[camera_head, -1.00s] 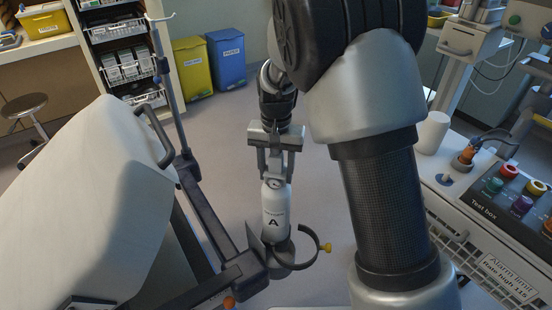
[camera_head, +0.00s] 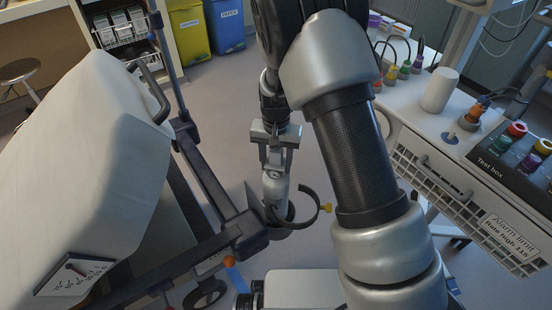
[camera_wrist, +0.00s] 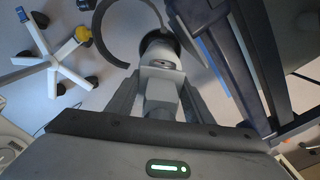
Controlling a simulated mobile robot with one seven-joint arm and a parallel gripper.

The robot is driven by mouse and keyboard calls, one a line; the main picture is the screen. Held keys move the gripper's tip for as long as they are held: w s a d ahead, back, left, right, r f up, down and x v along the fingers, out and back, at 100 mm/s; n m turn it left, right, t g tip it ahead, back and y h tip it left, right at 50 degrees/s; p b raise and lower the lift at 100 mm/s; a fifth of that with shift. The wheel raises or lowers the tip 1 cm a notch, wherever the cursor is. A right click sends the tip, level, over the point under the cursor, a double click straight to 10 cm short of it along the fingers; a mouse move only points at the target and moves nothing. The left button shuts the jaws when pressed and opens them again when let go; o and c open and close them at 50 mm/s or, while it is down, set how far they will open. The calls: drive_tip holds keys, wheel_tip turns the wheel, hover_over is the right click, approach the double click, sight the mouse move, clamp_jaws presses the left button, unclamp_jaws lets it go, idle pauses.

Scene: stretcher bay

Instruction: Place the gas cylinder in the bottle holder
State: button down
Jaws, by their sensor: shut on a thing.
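My gripper (camera_head: 277,170) is shut on the upper part of a white gas cylinder (camera_head: 275,188), which stands upright below it. The cylinder's pale top also shows between my fingers in the wrist view (camera_wrist: 158,52). The bottle holder, a dark curved clamp arm (camera_head: 312,192) with a yellow knob (camera_head: 326,208) above a dark round base cup (camera_head: 282,220), is on the stretcher frame. The cylinder's lower end is at the cup, beside the open clamp. Whether it touches the cup's floor is hidden. The clamp (camera_wrist: 100,30) curves left of the cylinder in the wrist view.
The stretcher (camera_head: 75,170) and its dark rail (camera_head: 190,255) lie on the left. A white trolley (camera_head: 455,150) with a test box (camera_head: 505,160) and white cup (camera_head: 439,90) is on the right. Bins (camera_head: 224,25) stand behind. The floor between is clear.

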drive_tip(key=shift+w+f, duration=0.1)
drive_tip(key=shift+f, duration=1.05)
drive_tip(key=c, duration=0.9)
unclamp_jaws()
drive_tip(key=shift+f, duration=0.1)
wheel_tip(320, 180, up, 12)
drive_tip(key=shift+r+p, duration=0.15)
drive_tip(key=shift+p, duration=1.05)
drive_tip(key=s+d+r+t, duration=0.1)
drive_tip(key=s+d+r, duration=0.2)
drive_tip(key=r, duration=0.3)
drive_tip(key=s+d+r+n+t+y, duration=0.1)
drive_tip(key=s+d+r, duration=0.15)
drive_tip(key=r, duration=0.35)
drive_tip(key=s+d+r+t, duration=0.1)
drive_tip(key=s+d+r, duration=0.25)
drive_tip(key=r, duration=0.25)
drive_tip(key=shift+s+d+r+n+t+h, duration=0.2)
drive_tip(key=shift+s+d+r+t, duration=0.5)
drive_tip(key=shift+s, duration=1.7)
drive_tip(key=shift+s+d+r+n+t+h, duration=0.2)
drive_tip(key=shift+s+d+r, duration=0.9)
drive_tip(key=shift+s, duration=1.25)
drive_tip(key=shift+s+d+r+n+t+h, duration=0.15)
drive_tip(key=shift+s+d+r+t, duration=0.5)
drive_tip(key=shift+s, duration=1.75)
